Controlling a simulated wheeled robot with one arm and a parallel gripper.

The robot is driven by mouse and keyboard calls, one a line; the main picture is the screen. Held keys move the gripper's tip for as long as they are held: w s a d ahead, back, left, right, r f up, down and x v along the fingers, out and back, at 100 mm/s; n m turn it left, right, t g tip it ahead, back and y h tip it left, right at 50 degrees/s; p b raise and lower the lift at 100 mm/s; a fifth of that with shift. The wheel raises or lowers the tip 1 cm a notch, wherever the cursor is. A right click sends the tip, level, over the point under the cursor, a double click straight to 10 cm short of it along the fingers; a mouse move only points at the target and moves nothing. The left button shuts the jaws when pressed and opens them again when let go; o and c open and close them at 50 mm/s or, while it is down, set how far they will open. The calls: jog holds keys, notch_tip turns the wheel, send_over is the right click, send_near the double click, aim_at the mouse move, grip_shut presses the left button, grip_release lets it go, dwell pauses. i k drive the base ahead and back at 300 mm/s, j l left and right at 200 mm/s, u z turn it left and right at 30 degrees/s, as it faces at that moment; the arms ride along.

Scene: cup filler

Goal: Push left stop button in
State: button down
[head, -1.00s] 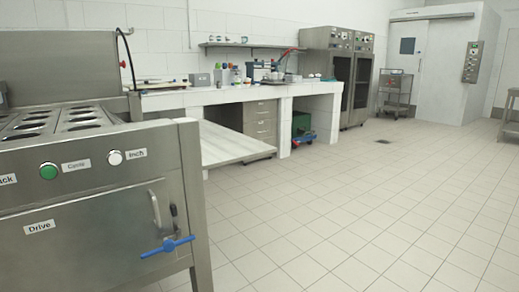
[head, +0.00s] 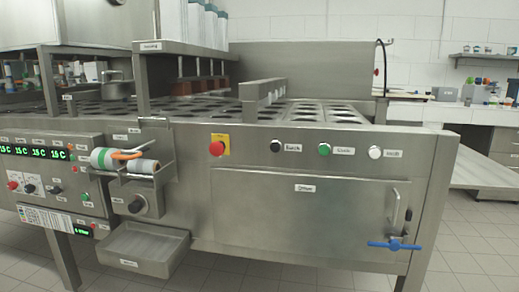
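One red mushroom button (head: 217,148) sits on a yellow plate (head: 223,144) near the middle of the front panel. It appears to stand out from the plate. The other, a smaller red button (head: 13,185), is at the far left on the control panel (head: 60,172), under the green-lit displays. The labels near it are too small to read. I cannot tell whether either is pressed. My gripper is not in view.
Black (head: 275,146), green (head: 324,149) and white (head: 375,152) buttons line the front panel. Tape rolls (head: 125,160) and a steel tray (head: 146,248) jut from the front. A blue valve handle (head: 394,244) sits low right. Tiled floor (head: 480,240) is clear at right.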

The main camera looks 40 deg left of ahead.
aim_at(216, 148)
jog(key=u, duration=2.05)
